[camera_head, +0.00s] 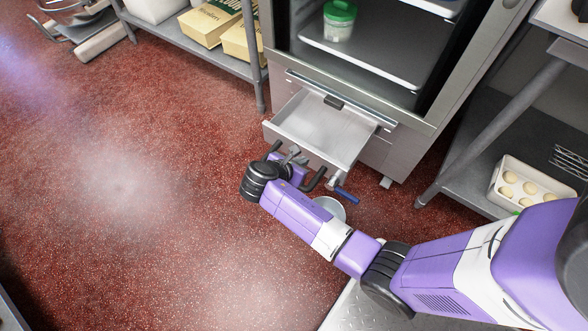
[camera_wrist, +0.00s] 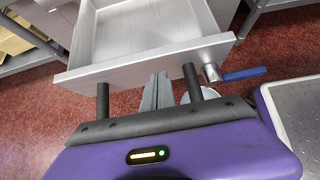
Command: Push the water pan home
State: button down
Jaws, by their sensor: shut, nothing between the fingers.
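The water pan (camera_head: 322,128) is a shallow metal drawer pulled out from the base of the steel cabinet (camera_head: 385,150); it looks empty. Its front wall (camera_wrist: 140,68) faces me in the wrist view. Two black handle posts (camera_wrist: 103,100) stand out from it, and a blue-levered tap (camera_wrist: 240,74) sits at its right. My gripper (camera_head: 293,154) is shut and empty in front of the pan. In the wrist view its grey fingers (camera_wrist: 156,88) point at the front wall between the posts. I cannot tell whether they touch it.
A round grey container (camera_head: 328,209) stands on the floor below the tap. The cabinet above is open, with a green-lidded jar (camera_head: 339,20) inside. Shelving stands on both sides; a tray of dough balls (camera_head: 535,187) is at right. The red floor at left is clear.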

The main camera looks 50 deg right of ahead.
aim_at(311, 153)
jog(key=shift+d, duration=1.2)
jog(key=shift+d+r, duration=0.1)
jog(key=shift+d, duration=0.2)
jog(key=d+p, duration=0.3)
jog(key=d, duration=1.4)
jog(key=shift+w+d, duration=0.25)
jog(key=shift+w, duration=0.05)
jog(key=shift+p, duration=0.3)
